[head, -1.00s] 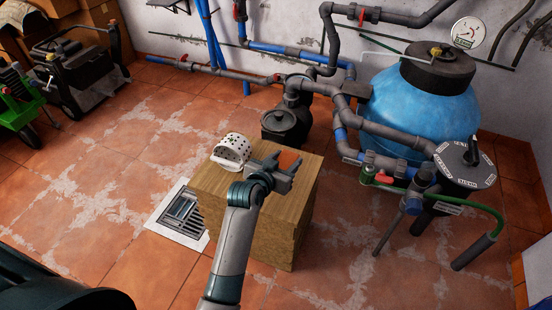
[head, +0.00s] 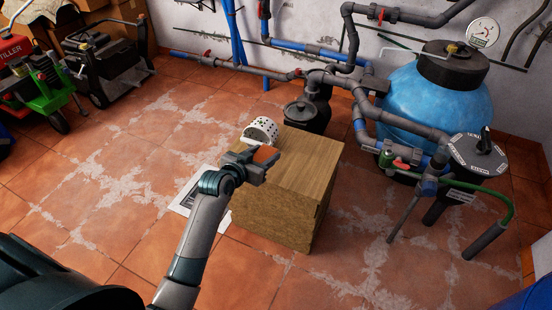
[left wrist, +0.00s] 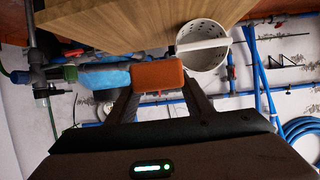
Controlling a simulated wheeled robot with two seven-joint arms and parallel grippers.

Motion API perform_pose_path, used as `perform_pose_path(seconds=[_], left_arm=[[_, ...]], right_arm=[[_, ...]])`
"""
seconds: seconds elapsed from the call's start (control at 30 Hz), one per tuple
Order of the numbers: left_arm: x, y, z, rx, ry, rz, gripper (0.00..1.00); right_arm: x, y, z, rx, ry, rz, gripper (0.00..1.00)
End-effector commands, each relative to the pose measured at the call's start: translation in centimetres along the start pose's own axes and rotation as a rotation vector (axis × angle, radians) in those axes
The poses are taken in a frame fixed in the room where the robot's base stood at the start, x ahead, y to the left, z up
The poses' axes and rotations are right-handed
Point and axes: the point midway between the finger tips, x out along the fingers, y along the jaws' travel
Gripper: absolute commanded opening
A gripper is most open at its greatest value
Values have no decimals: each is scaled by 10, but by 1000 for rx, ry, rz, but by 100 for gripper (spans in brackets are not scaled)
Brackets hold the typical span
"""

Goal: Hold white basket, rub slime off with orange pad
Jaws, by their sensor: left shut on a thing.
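The white basket (head: 261,129), full of small holes, lies on the far left corner of the wooden block's top. In the left wrist view its round rim and handle show (left wrist: 204,52). My left gripper (head: 252,166) is shut on the orange pad (head: 266,155), which also shows between its two fingers in the left wrist view (left wrist: 158,75). The pad is by the block's left edge, nearer to me than the basket and apart from it. I cannot make out slime on the basket. My right gripper is not in view.
The wooden block (head: 300,170) has a bare top to the right of the basket. Behind it stand a dark pump (head: 304,116), grey and blue pipes, and a blue tank (head: 432,105). Open tiled floor lies left.

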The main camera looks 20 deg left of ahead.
Motion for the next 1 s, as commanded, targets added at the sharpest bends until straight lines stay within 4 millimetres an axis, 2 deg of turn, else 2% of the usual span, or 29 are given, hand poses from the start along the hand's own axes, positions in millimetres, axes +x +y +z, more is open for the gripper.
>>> perform_pose_path(seconds=[0.27,0.43,0.5,0.63,0.8,0.9,1.0], left_arm=[[-10,-56,-9,3,0,-11,25],[-25,-110,-32,1,3,-23,25],[-35,-136,-54,-1,5,-33,25],[-55,-166,-108,-14,10,-53,25],[-90,-177,-185,-44,16,-110,25],[-114,-176,-222,-69,17,-163,25],[-138,-172,-248,-95,15,-221,25]], right_arm=[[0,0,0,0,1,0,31],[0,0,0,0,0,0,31],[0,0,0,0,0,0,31],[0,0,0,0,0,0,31],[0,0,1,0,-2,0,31],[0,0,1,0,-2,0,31],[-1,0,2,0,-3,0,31]])
